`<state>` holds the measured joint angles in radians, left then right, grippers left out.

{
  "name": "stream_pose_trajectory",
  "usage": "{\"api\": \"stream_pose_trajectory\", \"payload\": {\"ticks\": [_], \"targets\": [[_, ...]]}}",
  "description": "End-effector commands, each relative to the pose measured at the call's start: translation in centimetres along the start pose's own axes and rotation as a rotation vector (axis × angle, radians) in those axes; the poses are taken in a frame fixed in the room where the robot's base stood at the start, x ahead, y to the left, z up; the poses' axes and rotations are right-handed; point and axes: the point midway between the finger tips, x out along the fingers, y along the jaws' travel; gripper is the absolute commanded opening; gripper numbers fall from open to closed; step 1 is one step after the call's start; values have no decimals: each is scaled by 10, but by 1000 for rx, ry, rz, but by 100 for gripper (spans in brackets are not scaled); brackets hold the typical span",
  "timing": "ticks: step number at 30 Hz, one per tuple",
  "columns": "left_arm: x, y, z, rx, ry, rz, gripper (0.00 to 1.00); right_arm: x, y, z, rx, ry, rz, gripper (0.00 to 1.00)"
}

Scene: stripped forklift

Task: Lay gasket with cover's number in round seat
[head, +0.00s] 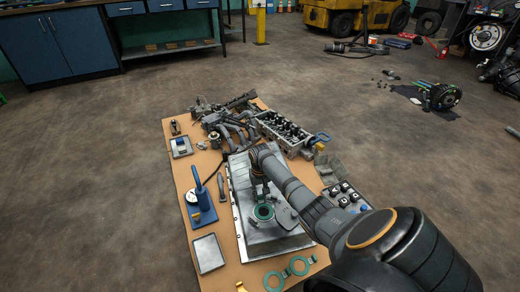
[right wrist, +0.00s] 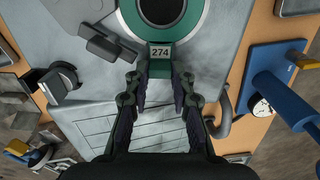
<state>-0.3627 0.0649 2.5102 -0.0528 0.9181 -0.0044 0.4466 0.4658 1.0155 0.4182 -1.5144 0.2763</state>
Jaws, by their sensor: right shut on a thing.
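A green ring gasket (head: 263,212) is over the metal plate (head: 243,205) on the workbench. I cannot tell whether the gasket touches the surface below. Two more green gaskets, one left (head: 274,281) and one right (head: 300,265), lie at the bench's near edge. No cover number is readable. My left gripper is not in view.
A blue press-like tool with a dial (head: 202,200) and a grey tray (head: 208,253) stand left of the plate. Engine parts (head: 285,130) fill the far end of the bench. A box with dark knobs (head: 345,195) is at the right, beside my arm.

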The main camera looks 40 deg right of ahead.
Motion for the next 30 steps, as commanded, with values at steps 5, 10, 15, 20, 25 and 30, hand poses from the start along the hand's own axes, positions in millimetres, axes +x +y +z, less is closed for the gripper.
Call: {"api": "stream_pose_trajectory", "payload": {"ticks": [5, 10, 15, 20, 25, 30], "targets": [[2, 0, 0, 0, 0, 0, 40, 0, 0, 0, 0, 0, 0, 2], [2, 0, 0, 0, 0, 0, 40, 1, 0, 0, 0, 0, 0, 44], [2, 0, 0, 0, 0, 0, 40, 1, 0, 0, 0, 0, 1, 50], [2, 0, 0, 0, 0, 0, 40, 1, 1, 0, 0, -1, 1, 50], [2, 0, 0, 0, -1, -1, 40, -9, 1, -1, 1, 3, 1, 50], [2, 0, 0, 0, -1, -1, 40, -46, 1, -2, 0, 5, 1, 50]]}}
